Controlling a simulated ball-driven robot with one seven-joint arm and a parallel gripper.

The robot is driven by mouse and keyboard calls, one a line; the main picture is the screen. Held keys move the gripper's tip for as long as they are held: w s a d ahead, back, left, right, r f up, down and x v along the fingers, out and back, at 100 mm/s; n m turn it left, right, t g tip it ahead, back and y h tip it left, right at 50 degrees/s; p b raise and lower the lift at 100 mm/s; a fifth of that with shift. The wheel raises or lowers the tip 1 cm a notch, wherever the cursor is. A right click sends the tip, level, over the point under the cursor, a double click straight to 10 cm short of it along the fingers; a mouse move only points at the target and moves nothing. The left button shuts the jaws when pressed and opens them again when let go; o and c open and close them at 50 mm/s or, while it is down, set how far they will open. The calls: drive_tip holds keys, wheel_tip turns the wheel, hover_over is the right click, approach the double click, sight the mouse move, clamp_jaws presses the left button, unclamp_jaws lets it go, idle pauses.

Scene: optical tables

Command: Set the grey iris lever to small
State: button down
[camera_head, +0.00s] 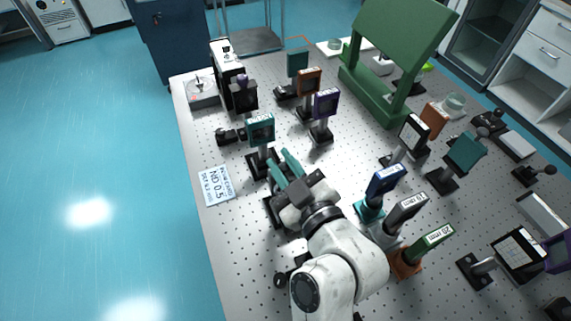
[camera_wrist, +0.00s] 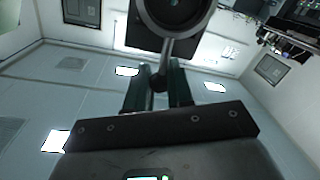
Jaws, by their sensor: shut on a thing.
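The iris (camera_wrist: 203,22) is a dark ring at the top of the wrist view, cut off by the frame edge. Its thin grey lever (camera_wrist: 168,52) hangs down from the ring, slightly tilted, and ends in a dark round knob. My gripper (camera_wrist: 158,84) has its two green fingers on either side of the knob and is shut on it. In the head view my gripper (camera_head: 285,165) is above the table's left part, and the iris and lever are hidden or too small to tell. No small or large mark is readable.
A teal framed optic (camera_head: 261,130) stands just beyond my gripper. Blue (camera_head: 386,180), grey (camera_head: 406,212) and green (camera_head: 433,240) labelled filters stand to the right of my arm. A tall green panel (camera_head: 402,35) stands behind.

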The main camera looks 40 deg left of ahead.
sight(284, 167)
drive_tip(key=c, duration=1)
unclamp_jaws()
drive_tip(key=shift+c, duration=0.2)
drive_tip(key=shift+r, duration=0.3)
drive_tip(key=r+p, duration=0.3)
drive_tip(key=shift+s+d+r, duration=0.2)
drive_tip(key=shift+s+r, duration=0.05)
drive_tip(key=shift+r, duration=0.15)
drive_tip(key=s+d+r+p, duration=0.6)
drive_tip(key=s+d+r, duration=0.1)
drive_tip(key=s, duration=0.4)
drive_tip(key=shift+s+r+p, duration=0.15)
drive_tip(key=shift+r+p, duration=0.15)
drive_tip(key=shift+r, duration=0.45)
drive_tip(key=shift+d, duration=0.1)
